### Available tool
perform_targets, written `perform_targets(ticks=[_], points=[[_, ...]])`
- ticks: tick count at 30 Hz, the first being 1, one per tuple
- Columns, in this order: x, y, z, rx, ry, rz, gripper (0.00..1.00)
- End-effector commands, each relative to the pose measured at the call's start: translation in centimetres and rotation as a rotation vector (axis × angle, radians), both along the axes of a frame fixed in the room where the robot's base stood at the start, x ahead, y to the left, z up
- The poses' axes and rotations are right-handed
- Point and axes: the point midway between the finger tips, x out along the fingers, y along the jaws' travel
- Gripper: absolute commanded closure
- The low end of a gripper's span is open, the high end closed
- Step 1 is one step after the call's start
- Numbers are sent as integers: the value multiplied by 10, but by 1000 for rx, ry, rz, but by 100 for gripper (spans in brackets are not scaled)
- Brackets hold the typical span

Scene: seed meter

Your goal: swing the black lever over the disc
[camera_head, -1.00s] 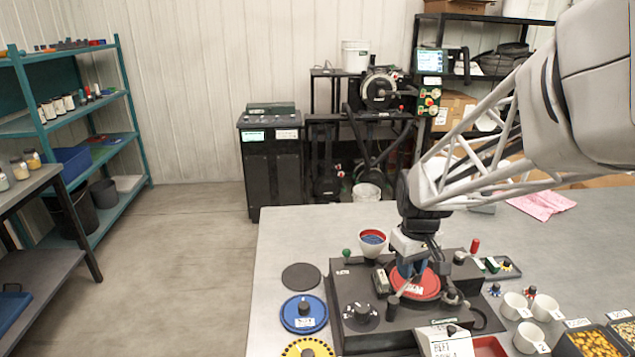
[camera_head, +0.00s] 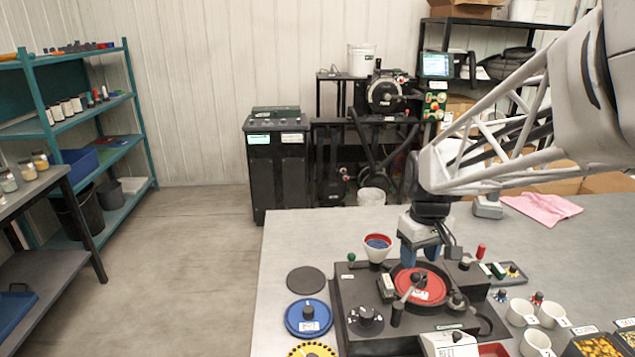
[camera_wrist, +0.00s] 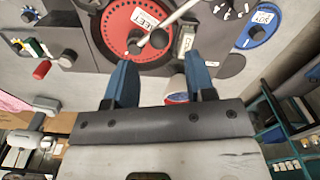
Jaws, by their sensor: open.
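The red disc (camera_head: 428,291) lies in the black seed meter (camera_head: 372,290) on the table. A pale rod crosses it from near its centre towards the front left, where an upright black lever handle (camera_head: 397,313) stands at the disc's edge. In the wrist view the disc (camera_wrist: 117,22) shows with the rod (camera_wrist: 177,17) across it and dark knobs near its centre. The handle's end is not clear there. My gripper (camera_head: 421,256) hangs at the disc's far edge. Its blue fingers (camera_wrist: 158,80) are spread, with nothing held between them.
A cup with a red and blue inside (camera_head: 377,248) stands behind the meter. A blue disc (camera_head: 308,318) and a dark disc (camera_head: 306,280) lie left of it. White cups (camera_head: 521,313) and seed trays (camera_head: 597,347) stand at the right. The table's back left is clear.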

Motion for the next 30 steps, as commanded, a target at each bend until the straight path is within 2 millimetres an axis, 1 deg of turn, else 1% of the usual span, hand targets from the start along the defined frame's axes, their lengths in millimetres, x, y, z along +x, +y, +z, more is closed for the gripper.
perform_targets(ticks=[1, 3, 9, 23, 26, 30], points=[[1, 0, 7, 0, -3, 0, 50], [1, 0, 16, 0, -2, 0, 50], [0, 0, 29, 0, -1, 0, 50], [-1, 1, 33, 0, -2, -1, 50], [-5, 3, 35, -2, -8, -6, 50], [-21, 11, 39, -5, -27, -29, 50]])
